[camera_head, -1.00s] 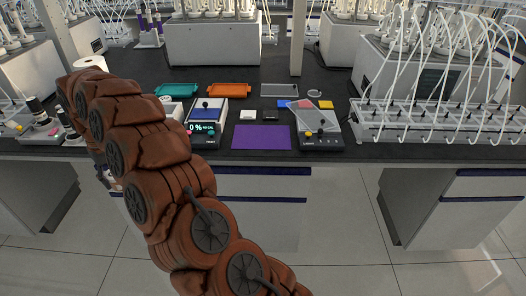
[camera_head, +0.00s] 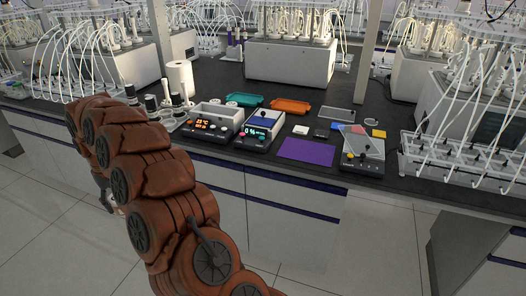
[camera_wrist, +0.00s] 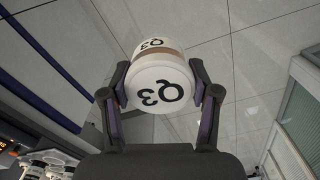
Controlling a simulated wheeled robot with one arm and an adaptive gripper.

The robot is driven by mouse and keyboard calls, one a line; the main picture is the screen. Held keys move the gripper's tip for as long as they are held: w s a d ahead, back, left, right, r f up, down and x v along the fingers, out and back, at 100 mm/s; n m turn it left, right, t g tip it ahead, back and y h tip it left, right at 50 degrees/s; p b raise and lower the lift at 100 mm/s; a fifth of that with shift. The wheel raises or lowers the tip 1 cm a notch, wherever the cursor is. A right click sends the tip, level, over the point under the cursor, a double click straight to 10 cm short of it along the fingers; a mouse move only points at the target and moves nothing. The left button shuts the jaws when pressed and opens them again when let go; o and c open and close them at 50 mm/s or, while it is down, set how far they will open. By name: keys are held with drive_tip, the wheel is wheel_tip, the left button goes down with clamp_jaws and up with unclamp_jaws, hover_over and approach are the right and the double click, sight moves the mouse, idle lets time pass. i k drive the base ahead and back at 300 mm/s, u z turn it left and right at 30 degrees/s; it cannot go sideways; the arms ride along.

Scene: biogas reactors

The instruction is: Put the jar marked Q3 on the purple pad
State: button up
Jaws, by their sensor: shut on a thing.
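My gripper (camera_wrist: 160,100) is shut on the jar marked Q3 (camera_wrist: 158,72) in the wrist view. The jar has a white lid with a black Q3, a brown band and a second Q3 mark on its body. Floor tiles show behind the jar, so it is held clear of the bench. In the head view my arm reaches to the left, and the jar and fingers are mostly hidden behind it. The purple pad (camera_head: 306,151) lies bare on the dark bench near its front edge, to the right of my arm.
Left of the pad stand a device with a green display (camera_head: 258,131) and one with an orange display (camera_head: 209,122). Right of it is a black and grey device (camera_head: 362,163). Teal (camera_head: 243,100) and orange (camera_head: 290,106) trays lie behind. Tubed reactors stand around.

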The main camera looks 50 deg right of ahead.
sight(308, 150)
drive_tip(key=u, duration=0.6)
drive_tip(key=i, duration=0.85)
drive_tip(key=z, duration=1.85)
